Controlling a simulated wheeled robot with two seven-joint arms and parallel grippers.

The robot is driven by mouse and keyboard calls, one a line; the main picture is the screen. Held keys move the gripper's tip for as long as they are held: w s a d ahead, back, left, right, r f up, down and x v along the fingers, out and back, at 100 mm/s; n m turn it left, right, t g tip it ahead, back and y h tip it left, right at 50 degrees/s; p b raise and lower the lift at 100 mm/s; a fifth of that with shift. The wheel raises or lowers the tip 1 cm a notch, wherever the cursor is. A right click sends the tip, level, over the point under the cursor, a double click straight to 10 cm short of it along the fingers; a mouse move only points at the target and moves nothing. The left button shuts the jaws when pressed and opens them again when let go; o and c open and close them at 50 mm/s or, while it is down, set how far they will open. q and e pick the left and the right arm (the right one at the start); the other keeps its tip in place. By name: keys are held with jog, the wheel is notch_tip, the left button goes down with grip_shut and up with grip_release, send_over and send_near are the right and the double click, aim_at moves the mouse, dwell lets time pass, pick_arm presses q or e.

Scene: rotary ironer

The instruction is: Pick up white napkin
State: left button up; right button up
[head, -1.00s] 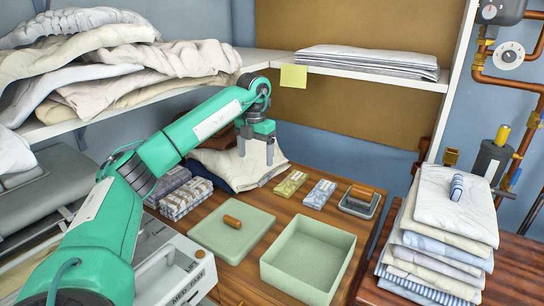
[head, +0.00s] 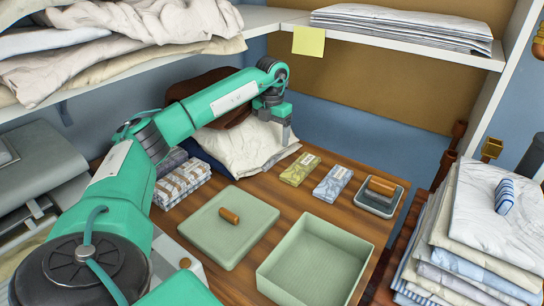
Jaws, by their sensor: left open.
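A white, slightly cream folded cloth (head: 240,150), which may be the white napkin, lies in a small pile at the back of the wooden table, on top of a dark blue cloth. My left gripper (head: 284,131) is open and empty, pointing down at the right end of this cloth. Its fingertips overlap the cloth's right edge in the picture; I cannot tell whether they touch it. My right gripper is not in view. More white cloths lie heaped on the upper left shelf (head: 120,40).
A green open box (head: 316,262) and its lid (head: 229,228) with a wooden handle stand in front. Two patterned packets (head: 300,169) (head: 333,183) and a wooden-handled block (head: 379,197) are to the right. A folded linen stack (head: 480,230) stands far right. A shelf (head: 400,50) overhangs the back.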

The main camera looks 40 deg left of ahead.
aim_at(272, 153)
pick_arm(q)
jog(key=shift+s+f, duration=0.1)
jog(key=shift+f, duration=2.9)
jog(key=c, duration=1.1)
jog(key=shift+o, duration=0.2)
